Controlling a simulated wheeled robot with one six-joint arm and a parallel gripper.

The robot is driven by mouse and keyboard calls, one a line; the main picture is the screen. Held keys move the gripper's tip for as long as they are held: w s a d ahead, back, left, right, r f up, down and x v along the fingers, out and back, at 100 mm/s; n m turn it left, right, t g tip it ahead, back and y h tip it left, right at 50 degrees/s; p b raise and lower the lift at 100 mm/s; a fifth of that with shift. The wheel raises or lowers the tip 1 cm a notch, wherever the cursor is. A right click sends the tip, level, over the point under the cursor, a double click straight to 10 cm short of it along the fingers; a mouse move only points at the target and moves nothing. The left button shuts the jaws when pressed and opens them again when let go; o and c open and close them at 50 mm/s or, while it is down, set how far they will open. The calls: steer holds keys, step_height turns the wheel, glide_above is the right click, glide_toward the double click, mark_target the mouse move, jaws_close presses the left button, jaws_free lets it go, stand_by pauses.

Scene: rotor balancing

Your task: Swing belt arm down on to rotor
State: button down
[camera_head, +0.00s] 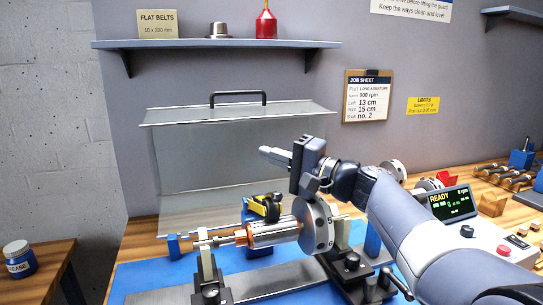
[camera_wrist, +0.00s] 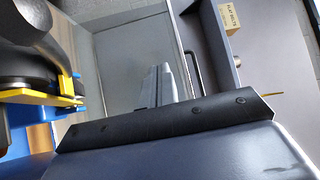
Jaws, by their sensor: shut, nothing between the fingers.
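The rotor (camera_head: 272,233), a silver and copper cylinder with a grey end disc, lies level across its supports in the head view. The belt arm (camera_head: 264,206), black with yellow edges, is just behind and above the rotor's body; I cannot tell whether it touches the rotor. In the wrist view the belt arm (camera_wrist: 35,85) shows large and close at the left edge. My gripper (camera_head: 272,155) is shut and empty, above the belt arm and rotor and apart from both. Its closed fingers also show in the wrist view (camera_wrist: 160,84).
A clear guard (camera_head: 235,150) with a black handle stands behind the machine. A wall shelf (camera_head: 215,44) holds a belt box and a red bottle. A display box (camera_head: 450,204) reads READY at right. My arm covers part of the machine's right side.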

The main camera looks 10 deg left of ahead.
steer(key=b+v, duration=0.1)
steer(key=v, duration=0.9)
steer(key=shift+s+d+f, duration=0.1)
steer(key=shift+s+d, duration=0.05)
steer(key=shift+d, duration=0.15)
steer(key=shift+a, duration=0.1)
steer(key=p+x, duration=0.1)
steer(key=x, duration=0.9)
steer(key=shift+w+a, duration=0.3)
